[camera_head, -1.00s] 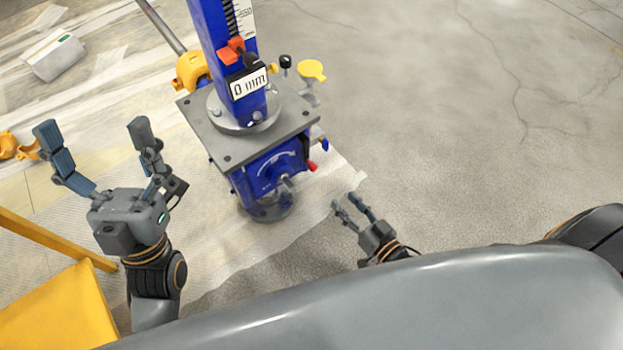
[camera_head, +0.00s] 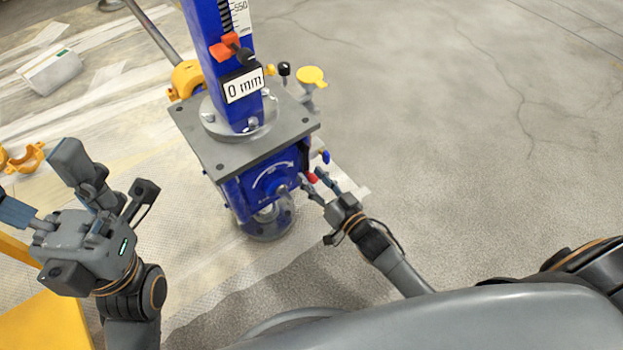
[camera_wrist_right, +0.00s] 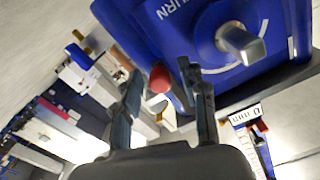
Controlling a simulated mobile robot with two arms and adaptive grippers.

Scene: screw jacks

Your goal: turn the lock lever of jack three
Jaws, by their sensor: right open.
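A blue screw jack (camera_head: 247,187) with a grey top plate stands on the floor; no number shows on it. A small lever with a red ball end (camera_head: 311,177) sticks out at its right side, and the red ball also shows in the right wrist view (camera_wrist_right: 160,79). My right gripper (camera_head: 313,180) is open, its fingers on either side of the red ball. I cannot tell whether they touch it. My left gripper (camera_head: 38,180) is open and empty, left of the jack, one finger partly cut off by the picture edge.
A yellow frame (camera_head: 50,322) stands at lower left. The floor at right is clear.

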